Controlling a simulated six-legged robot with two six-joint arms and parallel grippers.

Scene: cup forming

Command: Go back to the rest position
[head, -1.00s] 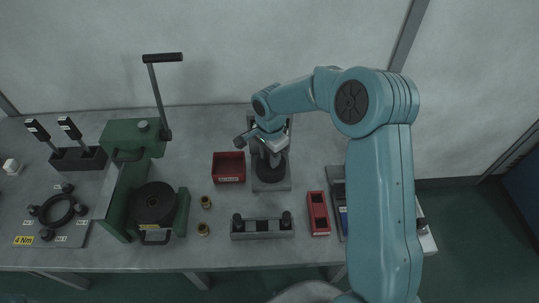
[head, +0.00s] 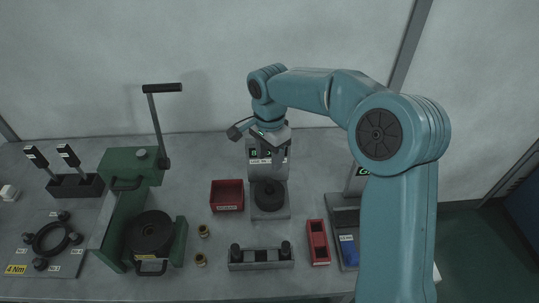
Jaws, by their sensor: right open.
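My right gripper (head: 267,152) is at the end of the teal arm that comes in from the right. It hangs above the black round part of the grey test stand (head: 270,213), in front of the stand's upright with small green displays. Its jaws are open and I see nothing between them. The wrist partly covers the top of the stand. My left gripper is not in this view.
A green lever press (head: 120,210) stands on the left with its lever up. A red bin (head: 227,195), brass rings (head: 203,231), a grey block with black posts (head: 261,257) and a narrow red tray (head: 318,242) lie around the stand. A ring fixture (head: 52,240) is at far left.

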